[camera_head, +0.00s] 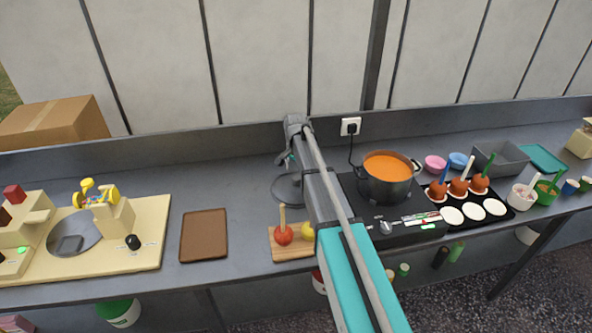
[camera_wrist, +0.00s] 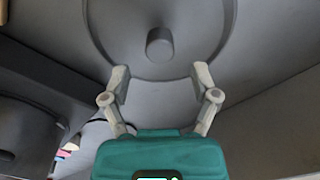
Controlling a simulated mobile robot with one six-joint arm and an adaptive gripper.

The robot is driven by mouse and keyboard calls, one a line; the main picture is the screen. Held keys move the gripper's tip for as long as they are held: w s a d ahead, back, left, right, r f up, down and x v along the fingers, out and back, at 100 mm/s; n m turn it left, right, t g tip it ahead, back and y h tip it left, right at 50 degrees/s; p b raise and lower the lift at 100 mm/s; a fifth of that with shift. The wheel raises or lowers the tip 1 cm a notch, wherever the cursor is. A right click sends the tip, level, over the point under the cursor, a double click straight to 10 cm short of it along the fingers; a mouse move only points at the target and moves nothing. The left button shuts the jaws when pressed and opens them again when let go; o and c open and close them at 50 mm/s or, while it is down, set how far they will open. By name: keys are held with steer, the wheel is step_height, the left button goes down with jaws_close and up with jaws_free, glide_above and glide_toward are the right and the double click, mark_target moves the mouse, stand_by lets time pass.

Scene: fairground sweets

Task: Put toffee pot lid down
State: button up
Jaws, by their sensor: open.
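The toffee pot lid (camera_head: 286,190) lies on the grey counter, left of the hob and partly hidden by my arm in the head view. In the wrist view the lid (camera_wrist: 200,30) is a grey disc with its round knob (camera_wrist: 160,44) facing up. My gripper (camera_wrist: 160,78) is open and empty, its two fingers apart, with the knob just beyond the fingertips. The gripper (camera_head: 289,163) is small and partly hidden in the head view. The toffee pot (camera_head: 390,188) stands uncovered on the hob, with orange toffee (camera_head: 388,166) inside.
A board (camera_head: 290,253) with apples is in front of the lid. A brown tray (camera_head: 204,235) lies further left. A black tray (camera_head: 512,214) with toffee apples is right of the pot. The counter between the brown tray and the lid is clear.

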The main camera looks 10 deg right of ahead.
mark_target(296, 178)
step_height(296, 178, up, 7)
steer(key=p, duration=0.6)
steer(key=shift+r+p, duration=0.2)
steer(key=shift+p, duration=0.15)
stand_by(0.5)
steer(key=s+n, duration=0.9)
steer(key=s, duration=2)
